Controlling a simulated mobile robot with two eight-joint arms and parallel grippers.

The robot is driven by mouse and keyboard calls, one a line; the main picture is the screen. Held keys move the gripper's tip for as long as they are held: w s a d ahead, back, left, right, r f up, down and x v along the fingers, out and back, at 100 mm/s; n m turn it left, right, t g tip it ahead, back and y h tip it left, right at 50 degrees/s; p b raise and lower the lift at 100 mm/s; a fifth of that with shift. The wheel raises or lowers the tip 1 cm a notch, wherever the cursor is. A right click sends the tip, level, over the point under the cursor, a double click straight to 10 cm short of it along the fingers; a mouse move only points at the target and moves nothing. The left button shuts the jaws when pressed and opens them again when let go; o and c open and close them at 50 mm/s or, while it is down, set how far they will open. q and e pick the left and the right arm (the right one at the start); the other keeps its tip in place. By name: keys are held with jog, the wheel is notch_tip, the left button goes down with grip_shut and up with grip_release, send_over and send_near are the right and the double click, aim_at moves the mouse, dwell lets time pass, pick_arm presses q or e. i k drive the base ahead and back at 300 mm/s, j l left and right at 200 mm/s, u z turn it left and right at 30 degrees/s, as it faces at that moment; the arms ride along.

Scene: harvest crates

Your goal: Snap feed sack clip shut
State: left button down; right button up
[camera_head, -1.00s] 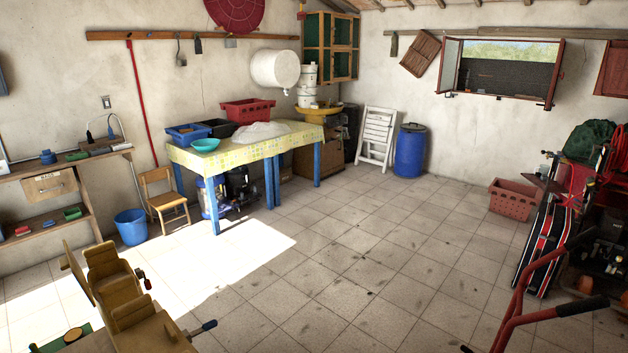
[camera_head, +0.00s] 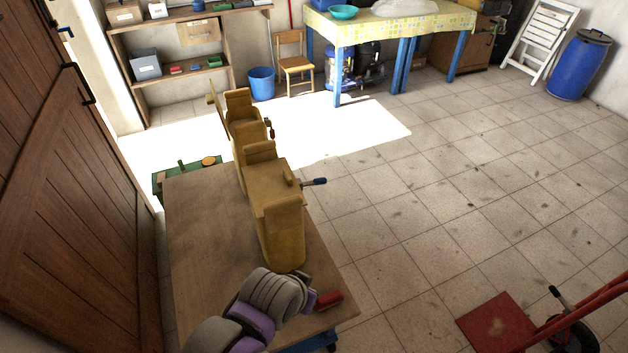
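A pale, lumpy sack-like bundle (camera_head: 405,8) lies on the table with the yellow patterned cloth (camera_head: 385,25), at the top of the head view. Its upper part is cut off by the picture edge. I cannot tell whether it is the feed sack. No clip can be made out on it or elsewhere.
A workbench (camera_head: 195,225) with a wooden vise-like block (camera_head: 280,220) stands close by. A wooden door (camera_head: 75,200) is left; tiled floor (camera_head: 420,150) is open.

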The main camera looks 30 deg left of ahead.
aim_at(321, 181)
jog(key=i+l, duration=0.6)
jog(key=u, duration=0.4)
jog(key=i+u, duration=0.1)
jog(key=u, duration=0.35)
jog(key=l+u, duration=0.1)
jog(key=u, duration=0.7)
jog(key=l+u, duration=0.15)
jog(key=u, duration=0.3)
jog(key=i, duration=0.05)
